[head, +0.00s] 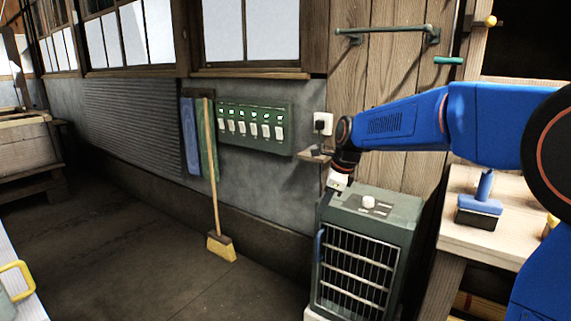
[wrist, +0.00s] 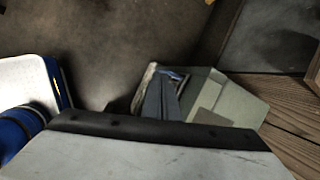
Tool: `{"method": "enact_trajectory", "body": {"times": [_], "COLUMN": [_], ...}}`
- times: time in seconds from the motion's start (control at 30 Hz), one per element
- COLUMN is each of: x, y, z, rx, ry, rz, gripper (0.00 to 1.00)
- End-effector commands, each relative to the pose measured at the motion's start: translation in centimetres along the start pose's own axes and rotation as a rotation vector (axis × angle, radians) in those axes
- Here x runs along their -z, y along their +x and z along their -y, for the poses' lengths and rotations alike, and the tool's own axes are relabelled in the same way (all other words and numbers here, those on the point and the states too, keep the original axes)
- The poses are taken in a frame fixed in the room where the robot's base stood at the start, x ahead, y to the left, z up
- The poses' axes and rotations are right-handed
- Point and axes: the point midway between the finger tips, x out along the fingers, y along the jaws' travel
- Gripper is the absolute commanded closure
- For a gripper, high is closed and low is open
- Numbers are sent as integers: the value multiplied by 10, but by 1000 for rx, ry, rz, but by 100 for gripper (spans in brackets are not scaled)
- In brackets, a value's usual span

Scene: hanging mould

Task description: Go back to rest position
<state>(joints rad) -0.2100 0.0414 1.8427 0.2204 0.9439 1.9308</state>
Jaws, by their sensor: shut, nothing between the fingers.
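My gripper (wrist: 163,82) shows in the wrist view as two dark grey fingers lying together, with nothing between them. They point down over a grey-green box-shaped unit (wrist: 232,100). In the head view my blue arm reaches in from the right and bends down at the wrist.
A green switch panel (head: 252,126) and a white socket (head: 322,125) are on the wall. A broom (head: 221,246) leans left of the unit. A workbench (head: 500,243) with a blue-handled tool (head: 484,203) stands at right, under my arm.

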Motion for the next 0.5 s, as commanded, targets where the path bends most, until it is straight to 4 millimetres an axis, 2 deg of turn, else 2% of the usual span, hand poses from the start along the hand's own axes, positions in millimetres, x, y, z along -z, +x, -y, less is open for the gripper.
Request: {"method": "enact_trajectory", "body": {"times": [0.03,0.2,0.5], "x": [10,47,109], "y": [-12,-41,-79], "z": [-10,-46,-117], "rx": [10,33,55], "ry": [-56,-295,-716], "rz": [-4,-31,-92], "gripper": [100,100,100]}}
